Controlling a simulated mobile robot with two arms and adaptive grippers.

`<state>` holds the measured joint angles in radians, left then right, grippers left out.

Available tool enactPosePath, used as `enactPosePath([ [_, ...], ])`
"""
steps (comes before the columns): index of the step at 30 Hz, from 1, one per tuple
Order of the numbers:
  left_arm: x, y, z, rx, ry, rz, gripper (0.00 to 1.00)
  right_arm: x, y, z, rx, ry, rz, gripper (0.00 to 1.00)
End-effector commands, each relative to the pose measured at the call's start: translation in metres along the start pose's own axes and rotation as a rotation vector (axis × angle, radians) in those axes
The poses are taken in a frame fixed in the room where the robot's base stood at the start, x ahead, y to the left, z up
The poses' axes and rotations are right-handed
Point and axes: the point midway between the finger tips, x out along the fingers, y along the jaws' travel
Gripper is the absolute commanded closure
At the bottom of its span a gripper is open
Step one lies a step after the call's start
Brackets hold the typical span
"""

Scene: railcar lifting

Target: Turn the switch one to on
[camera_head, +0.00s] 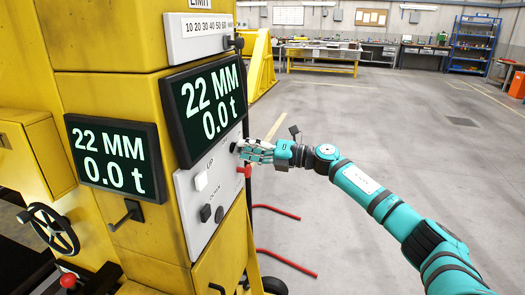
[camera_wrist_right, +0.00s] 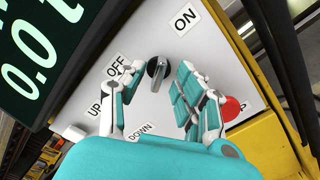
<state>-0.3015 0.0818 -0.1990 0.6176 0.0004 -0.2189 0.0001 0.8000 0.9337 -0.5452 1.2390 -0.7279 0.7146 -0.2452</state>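The switch one is a dark round knob with a grey bar handle (camera_wrist_right: 157,70) on a white panel (camera_head: 195,205). In the right wrist view it sits between an OFF label (camera_wrist_right: 118,66) and an ON label (camera_wrist_right: 185,18); I cannot tell which setting it has. My right gripper (camera_wrist_right: 156,76) is open, with its turquoise and white fingers on either side of the knob and visible gaps to it. In the head view the right gripper (camera_head: 244,149) is at the panel's right edge, and its fingers largely hide the knob. My left gripper is not in view.
A red button (camera_wrist_right: 232,108) sits close beside the right finger. UP and DOWN buttons (camera_head: 201,180) are on the same panel. A dark display (camera_head: 208,107) reads 22 MM and 0.0 t. Red bars (camera_head: 285,262) lie near the floor; open floor extends to the right.

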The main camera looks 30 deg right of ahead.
Motion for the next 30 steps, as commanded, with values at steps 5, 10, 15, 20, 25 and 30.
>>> enactPosePath([
  [5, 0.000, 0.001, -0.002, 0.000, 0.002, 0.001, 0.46, -0.034, -0.002, 0.000, -0.001, 0.001, -0.006, 0.66],
  [10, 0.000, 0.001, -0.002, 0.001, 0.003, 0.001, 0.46, -0.072, -0.002, -0.001, 0.001, 0.001, -0.006, 0.66],
  [15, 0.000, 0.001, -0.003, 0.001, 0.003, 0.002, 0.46, -0.098, -0.002, 0.000, 0.001, 0.001, -0.004, 0.66],
  [20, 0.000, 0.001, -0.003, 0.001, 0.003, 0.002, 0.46, -0.110, 0.000, 0.000, 0.000, 0.001, -0.001, 0.66],
  [25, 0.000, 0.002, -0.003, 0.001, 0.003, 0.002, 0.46, -0.112, 0.001, 0.000, -0.002, 0.001, 0.001, 0.66],
  [30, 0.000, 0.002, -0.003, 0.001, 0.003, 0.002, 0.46, -0.112, 0.001, 0.001, -0.001, 0.000, 0.001, 0.66],
])
